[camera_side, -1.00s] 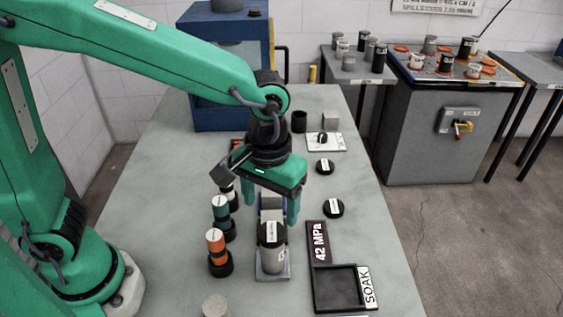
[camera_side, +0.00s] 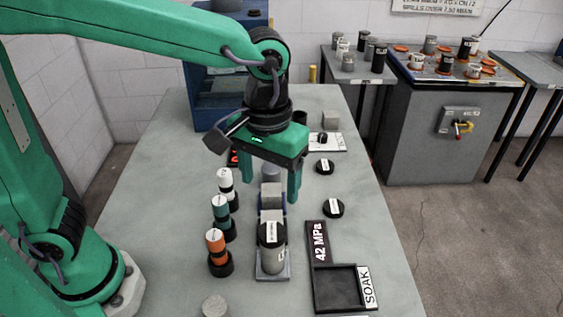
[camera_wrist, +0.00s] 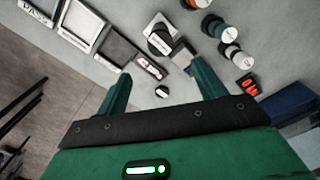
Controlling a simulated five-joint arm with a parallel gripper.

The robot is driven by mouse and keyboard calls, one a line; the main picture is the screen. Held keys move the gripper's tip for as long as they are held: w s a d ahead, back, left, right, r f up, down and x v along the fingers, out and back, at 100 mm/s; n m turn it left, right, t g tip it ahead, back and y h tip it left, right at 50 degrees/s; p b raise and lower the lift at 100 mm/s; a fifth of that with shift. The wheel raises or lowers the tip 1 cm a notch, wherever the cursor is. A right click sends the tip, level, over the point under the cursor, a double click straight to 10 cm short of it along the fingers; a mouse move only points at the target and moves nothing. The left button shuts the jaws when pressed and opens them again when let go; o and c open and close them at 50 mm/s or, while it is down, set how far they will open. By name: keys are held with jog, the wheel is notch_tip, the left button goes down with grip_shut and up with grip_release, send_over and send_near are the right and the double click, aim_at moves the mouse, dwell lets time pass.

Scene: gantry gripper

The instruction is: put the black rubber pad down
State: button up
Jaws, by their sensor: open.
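Two similar black discs lie on the table to the right, one nearer (camera_side: 333,208) and one farther back (camera_side: 324,167). I cannot tell for certain which is the rubber pad. My gripper (camera_side: 268,186) is open, with its fingers pointing down, above and behind the cylinder and apart from the pad. Between the fingers (camera_wrist: 163,73) I see nothing held.
A grey block (camera_side: 271,194) stands behind the cylinder. White (camera_side: 227,183), green (camera_side: 221,216) and orange (camera_side: 217,250) labelled pieces stand in a row at left. A black SOAK tray (camera_side: 318,290) lies at front right beside the 42 MPa plate (camera_side: 318,240).

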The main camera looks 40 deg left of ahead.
jog(key=s+a+m+t, duration=0.1)
jog(key=s+a+t, duration=0.1)
jog(key=a, duration=0.8)
jog(key=s+a+r+m+t, duration=0.1)
jog(key=s+a+t, duration=0.2)
jog(key=a, duration=0.6)
jog(key=shift+s+a+r+t, duration=0.3)
jog(key=shift+s+a, duration=0.1)
jog(key=shift+s, duration=0.65)
